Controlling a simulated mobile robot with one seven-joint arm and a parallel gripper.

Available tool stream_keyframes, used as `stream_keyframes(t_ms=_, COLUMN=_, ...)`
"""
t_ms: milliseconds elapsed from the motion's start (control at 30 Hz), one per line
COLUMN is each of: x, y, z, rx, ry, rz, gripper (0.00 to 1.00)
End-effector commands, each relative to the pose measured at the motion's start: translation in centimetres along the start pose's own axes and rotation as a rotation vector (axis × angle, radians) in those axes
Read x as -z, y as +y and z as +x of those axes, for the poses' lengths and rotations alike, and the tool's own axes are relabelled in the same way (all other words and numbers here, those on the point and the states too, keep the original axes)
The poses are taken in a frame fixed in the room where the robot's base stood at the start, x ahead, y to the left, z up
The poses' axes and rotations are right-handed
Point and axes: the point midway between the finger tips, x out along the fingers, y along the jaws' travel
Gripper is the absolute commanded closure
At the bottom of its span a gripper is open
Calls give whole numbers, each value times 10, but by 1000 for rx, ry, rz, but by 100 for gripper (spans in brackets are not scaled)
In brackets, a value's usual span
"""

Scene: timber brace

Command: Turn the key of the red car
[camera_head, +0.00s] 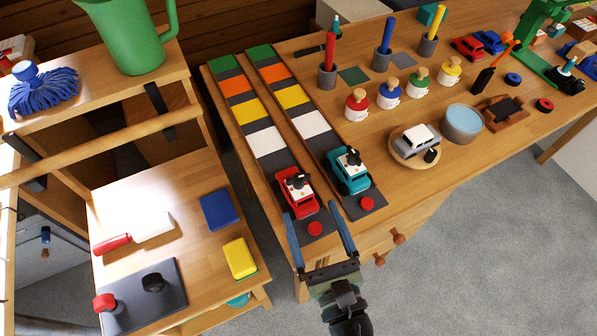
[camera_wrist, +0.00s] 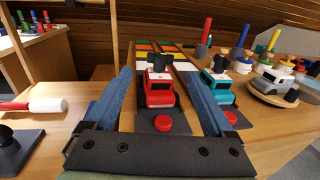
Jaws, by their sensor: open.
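The red car (camera_head: 293,195) stands at the near end of the left striped track, with a black key (camera_head: 297,182) on its white top. In the wrist view the red car (camera_wrist: 159,92) is centred between my fingers, and its dark key (camera_wrist: 160,62) stands up from the roof. My gripper (camera_head: 317,221) is open and empty, at the near end of the track, its two blue fingers apart and pointing toward the car. In the wrist view my gripper (camera_wrist: 165,90) has one finger on each side of the car. I cannot tell whether either finger touches it.
A teal car (camera_head: 348,172) with a similar dark key stands on the track to the right, near my right finger. Red buttons (camera_head: 315,228) sit at the near track ends. A silver car (camera_head: 416,142) sits on a round wooden stand. A lower bench is at left.

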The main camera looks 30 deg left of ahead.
Motion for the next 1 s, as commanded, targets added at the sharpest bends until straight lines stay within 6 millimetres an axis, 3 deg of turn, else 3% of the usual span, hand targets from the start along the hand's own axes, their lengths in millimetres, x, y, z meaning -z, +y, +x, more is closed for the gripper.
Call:
stream_keyframes(t_ms=200, x=-3, y=0, z=49, rx=-2, ry=-4, rz=1, gripper=12)
stream_keyframes(t_ms=400, x=-2, y=0, z=77, rx=0, ry=-4, rz=2, gripper=12)
stream_keyframes(t_ms=833, x=-1, y=0, z=89, rx=1, ry=-3, rz=2, gripper=12)
stream_keyframes(t_ms=867, x=-1, y=0, z=88, rx=1, ry=-3, rz=2, gripper=14)
stream_keyframes(t_ms=1000, x=-2, y=0, z=88, rx=1, ry=-3, rz=2, gripper=40)
